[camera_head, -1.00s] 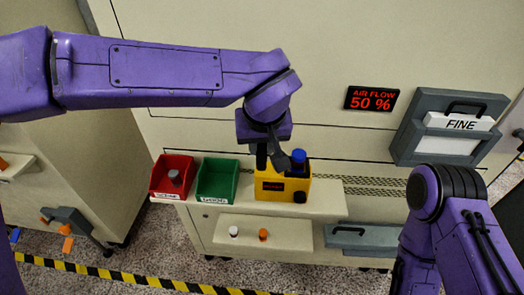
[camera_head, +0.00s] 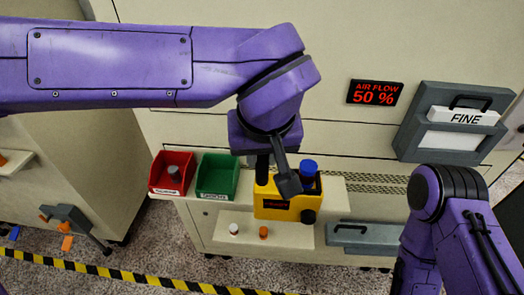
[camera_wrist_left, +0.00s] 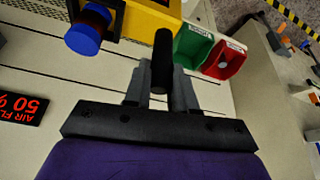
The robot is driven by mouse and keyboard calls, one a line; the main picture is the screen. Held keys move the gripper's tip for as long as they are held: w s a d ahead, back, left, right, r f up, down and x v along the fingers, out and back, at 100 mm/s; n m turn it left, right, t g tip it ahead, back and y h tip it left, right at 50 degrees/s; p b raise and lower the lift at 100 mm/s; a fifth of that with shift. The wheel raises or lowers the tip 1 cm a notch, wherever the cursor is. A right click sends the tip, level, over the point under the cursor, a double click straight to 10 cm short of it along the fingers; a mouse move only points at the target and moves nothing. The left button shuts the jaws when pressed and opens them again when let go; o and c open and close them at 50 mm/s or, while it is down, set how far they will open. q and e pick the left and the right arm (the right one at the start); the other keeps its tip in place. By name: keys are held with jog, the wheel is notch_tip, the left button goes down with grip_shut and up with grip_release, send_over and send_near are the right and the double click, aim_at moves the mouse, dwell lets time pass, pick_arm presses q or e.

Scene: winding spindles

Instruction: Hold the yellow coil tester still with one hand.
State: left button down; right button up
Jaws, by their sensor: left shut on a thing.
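The yellow coil tester (camera_head: 270,209) is in front of the cream shelf in the head view, with a dark display with red marks and a black knob on its front. A blue-topped part (camera_head: 308,168) stands in its right side. My left gripper (camera_head: 279,186) reaches down from above and is shut on the tester, at its top. In the left wrist view the tester (camera_wrist_left: 150,17) is at the top, beyond the fingers (camera_wrist_left: 160,85), with a dark bar between them. The exact grip is partly hidden. My right arm is at lower right; its gripper is out of view.
A red bin (camera_head: 172,188) holding a grey part and a green bin (camera_head: 217,190) stand left of the tester. A lower shelf (camera_head: 285,240) holds a white and an orange piece. A grey drawer (camera_head: 362,240) and a FINE panel (camera_head: 450,145) are to the right.

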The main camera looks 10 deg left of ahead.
pick_arm(q)
jog(key=w+f+p, duration=0.5)
jog(key=w+f, duration=0.6)
jog(key=w, duration=0.2)
jog(key=shift+a, duration=0.3)
pick_arm(e)
notch_tip(320, 180, up, 5)
jog(key=shift+r, duration=0.2)
pick_arm(q)
jog(key=shift+f+p, duration=0.3)
jog(key=shift+f, duration=0.25)
pick_arm(e)
jog(key=shift+r, duration=0.15)
dwell(0.5)
grip_shut()
dwell(1.8)
